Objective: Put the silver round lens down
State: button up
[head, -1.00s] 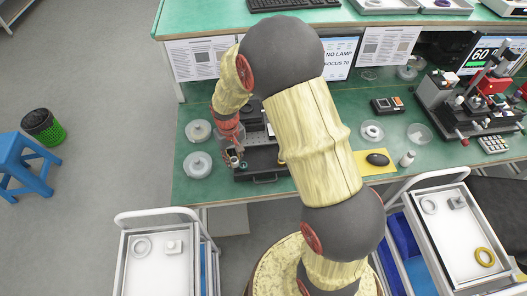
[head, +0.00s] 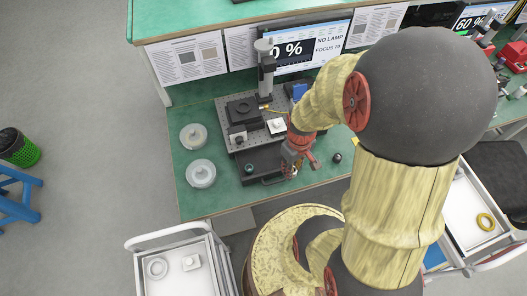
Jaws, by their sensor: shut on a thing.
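My gripper (head: 291,168) is at the front right of the optical setup, over the green bench near its front edge. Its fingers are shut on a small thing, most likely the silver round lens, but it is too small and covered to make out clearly. The black tray (head: 252,172) of the setup is just left of my gripper. I cannot tell whether the held thing touches the bench.
A perforated plate (head: 231,113) carries an upright post (head: 266,72) and black mounts. Two round clear dishes (head: 194,136) (head: 201,173) stand at left. A small dark round thing (head: 337,157) is right of my gripper. Trolleys (head: 170,282) (head: 466,212) flank my base.

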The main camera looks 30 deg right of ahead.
jog(key=w+f, duration=0.1)
jog(key=w, duration=0.1)
jog(key=w+f+b, duration=0.1)
jog(key=w, duration=0.2)
jog(key=w+a+f, duration=0.1)
jog(key=w+f, duration=0.1)
jog(key=shift+w+b, duration=0.3)
jog(key=shift+w, duration=0.1)
jog(key=w+f, duration=0.2)
jog(key=w+f+b, duration=0.1)
jog(key=f, duration=0.1)
jog(key=shift+w+a+f, duration=0.15)
jog(key=shift+w+f, duration=0.1)
jog(key=shift+w, duration=0.15)
jog(key=shift+w+f, duration=0.15)
jog(key=shift+f, duration=0.05)
jog(key=shift+w+f+b, duration=0.2)
jog(key=shift+f+b, duration=0.55)
jog(key=shift+f, duration=0.95)
jog(key=shift+f, duration=0.2)
jog(key=o, duration=1.1)
jog(key=shift+r, duration=0.15)
